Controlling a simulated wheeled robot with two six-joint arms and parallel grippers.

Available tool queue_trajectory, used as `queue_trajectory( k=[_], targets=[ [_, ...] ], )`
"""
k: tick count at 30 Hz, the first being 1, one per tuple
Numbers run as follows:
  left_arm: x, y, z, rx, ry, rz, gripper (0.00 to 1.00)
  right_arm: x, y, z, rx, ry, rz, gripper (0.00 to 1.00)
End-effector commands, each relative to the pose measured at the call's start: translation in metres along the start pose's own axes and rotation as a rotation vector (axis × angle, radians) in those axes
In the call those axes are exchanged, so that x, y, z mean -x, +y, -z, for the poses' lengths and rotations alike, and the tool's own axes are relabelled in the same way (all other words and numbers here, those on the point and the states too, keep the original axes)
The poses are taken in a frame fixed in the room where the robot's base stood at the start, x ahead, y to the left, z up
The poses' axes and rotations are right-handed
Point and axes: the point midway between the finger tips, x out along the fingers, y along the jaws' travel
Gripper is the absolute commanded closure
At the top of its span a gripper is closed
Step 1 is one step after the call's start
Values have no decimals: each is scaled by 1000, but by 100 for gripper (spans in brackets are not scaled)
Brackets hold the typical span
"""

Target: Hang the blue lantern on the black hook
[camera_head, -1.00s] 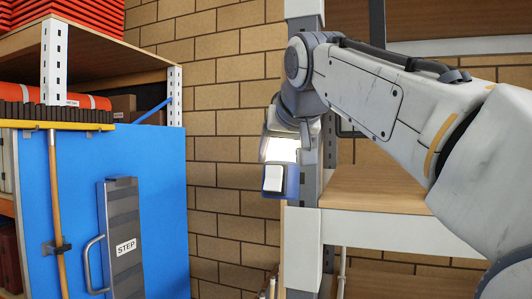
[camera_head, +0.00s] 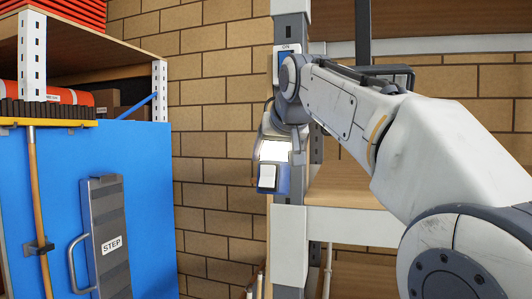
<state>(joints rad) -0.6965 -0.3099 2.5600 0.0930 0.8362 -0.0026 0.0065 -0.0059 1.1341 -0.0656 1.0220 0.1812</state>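The blue lantern (camera_head: 282,183), with a bright lit panel and a white block on its front, is at the end of my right arm, in front of the left side of the grey shelf post. My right gripper (camera_head: 277,132) is right above it and appears shut on its top, though the fingertips are hard to make out. The lantern is upright. I cannot make out the black hook; my wrist covers part of the post. My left gripper is out of view.
The grey post (camera_head: 289,245) carries a label reading "ON" (camera_head: 287,48), partly covered by my wrist. A wooden shelf (camera_head: 345,186) is behind my forearm. At left are a blue panel (camera_head: 145,200), a grey step (camera_head: 108,215) and a broom (camera_head: 34,180). Bare brick wall lies between.

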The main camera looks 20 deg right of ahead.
Motion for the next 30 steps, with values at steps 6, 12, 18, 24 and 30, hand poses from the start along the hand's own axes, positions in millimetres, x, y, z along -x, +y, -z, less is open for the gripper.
queue_trajectory(
  k=[6, 12, 18, 24, 30],
  targets=[
    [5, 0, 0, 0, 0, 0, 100, -8, 6, 8, -2, 4, 0, 100],
    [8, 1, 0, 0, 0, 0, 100, -17, 11, 13, -1, 4, 0, 100],
    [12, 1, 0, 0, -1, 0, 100, -26, 16, 19, -1, 4, 0, 100],
    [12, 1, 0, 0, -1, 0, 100, -36, 21, 20, -2, 4, 1, 100],
    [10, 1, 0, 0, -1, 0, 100, -45, 25, 18, -1, 4, 0, 100]
  ],
)
